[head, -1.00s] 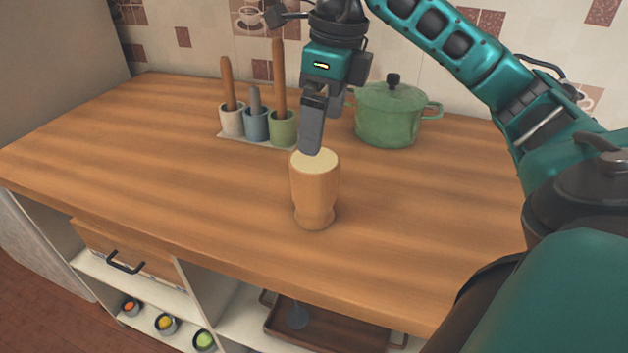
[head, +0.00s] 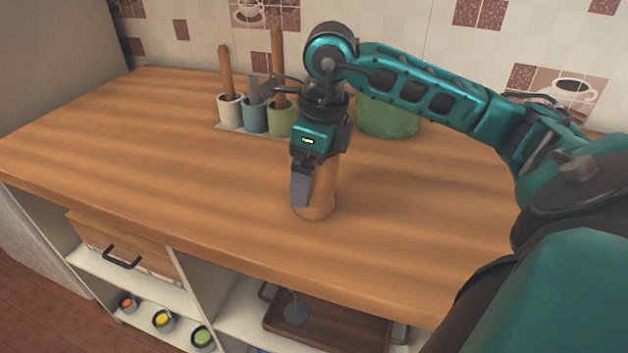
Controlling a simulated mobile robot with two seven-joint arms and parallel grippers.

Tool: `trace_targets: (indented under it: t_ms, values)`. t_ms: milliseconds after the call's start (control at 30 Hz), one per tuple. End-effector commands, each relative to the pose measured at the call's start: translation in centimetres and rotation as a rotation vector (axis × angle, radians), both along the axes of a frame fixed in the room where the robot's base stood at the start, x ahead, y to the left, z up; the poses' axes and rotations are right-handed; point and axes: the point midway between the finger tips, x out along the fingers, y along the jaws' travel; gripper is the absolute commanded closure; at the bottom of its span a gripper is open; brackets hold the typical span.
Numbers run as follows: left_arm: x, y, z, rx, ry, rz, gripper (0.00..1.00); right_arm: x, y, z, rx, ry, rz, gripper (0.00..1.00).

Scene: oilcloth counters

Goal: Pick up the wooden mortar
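The wooden mortar (head: 325,190) stands upright near the middle of the counter, in the head view. Its upper part is hidden behind my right gripper (head: 308,192), which has come down over it from above. One dark finger shows against the mortar's near left side. The other finger is hidden, so I cannot see whether the fingers are pressed on the mortar. The mortar's base seems to rest on the wood. My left gripper is not in view.
Behind stand utensil cups (head: 255,116) with wooden handles, and a green pot (head: 388,122) partly hidden by my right arm. The left of the counter (head: 130,150) is clear. Below are a drawer (head: 125,245), a tray (head: 330,325) and small bowls (head: 163,320).

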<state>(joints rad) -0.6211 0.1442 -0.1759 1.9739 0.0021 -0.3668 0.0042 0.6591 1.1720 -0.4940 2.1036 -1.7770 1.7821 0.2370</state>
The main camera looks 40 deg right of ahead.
Motion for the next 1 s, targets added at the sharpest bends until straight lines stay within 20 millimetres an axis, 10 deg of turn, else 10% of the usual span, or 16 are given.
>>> trace_targets:
  t_ms: [167, 733, 1000]
  values:
    - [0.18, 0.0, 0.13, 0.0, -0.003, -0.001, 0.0, 0.01, 0.0, 0.0, 0.0, 0.0, 0.0, 0.0]
    - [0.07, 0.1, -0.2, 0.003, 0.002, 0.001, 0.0, 0.02, 0.0, 0.04, 0.0, 0.0, 0.0, 0.55]
    - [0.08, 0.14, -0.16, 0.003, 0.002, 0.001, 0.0, 0.04, -0.01, 0.23, 0.0, -0.002, -0.001, 0.55]
